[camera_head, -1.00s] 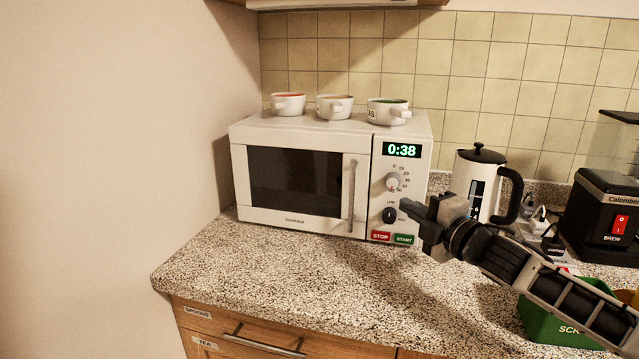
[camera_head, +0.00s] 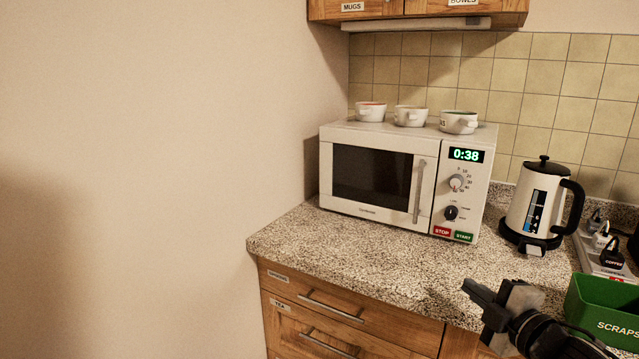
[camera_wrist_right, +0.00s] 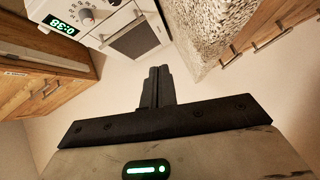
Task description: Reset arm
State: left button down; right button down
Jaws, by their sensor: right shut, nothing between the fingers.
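My right gripper (camera_head: 484,293) shows in the head view at the lower right, in front of the counter's front edge and below the microwave. It is shut and empty. In the right wrist view its closed fingers (camera_wrist_right: 156,88) meet in the middle. The white microwave (camera_head: 340,217) stands on the counter with its door closed and its display reading 0:38. It also shows at the upper left of the right wrist view (camera_wrist_right: 105,18). My left gripper is not in view.
The speckled counter (camera_head: 340,249) has clear room in front of the microwave. Several cups (camera_head: 410,117) stand on the microwave. A kettle (camera_head: 530,215), a power strip with plugs (camera_head: 598,262) and a green scraps bin (camera_head: 605,312) stand at right. Wooden drawers (camera_head: 330,318) are closed below.

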jog(key=s+a+f+m+g, duration=0.1)
jog(key=s+a+f+m, duration=0.3)
jog(key=f, duration=0.3)
jog(key=s+a+f+m+g, duration=0.1)
jog(key=s+a+f+m, duration=0.1)
jog(key=s+a+f, duration=0.3)
jog(key=s+a+f+m+g+h, duration=0.1)
jog(key=s+f+m, duration=0.3)
jog(key=s, duration=0.5)
jog(key=s+a+f+m+g+h, duration=0.1)
jog(key=s+a+f+m+g, duration=0.1)
jog(key=s+f+m, duration=0.3)
jog(key=s+a+f, duration=0.1)
jog(key=s, duration=0.3)
jog(key=shift+f+m+g, duration=0.3)
jog(key=shift+f+g, duration=0.05)
jog(key=shift+g, duration=0.05)
jog(key=shift+w, duration=0.1)
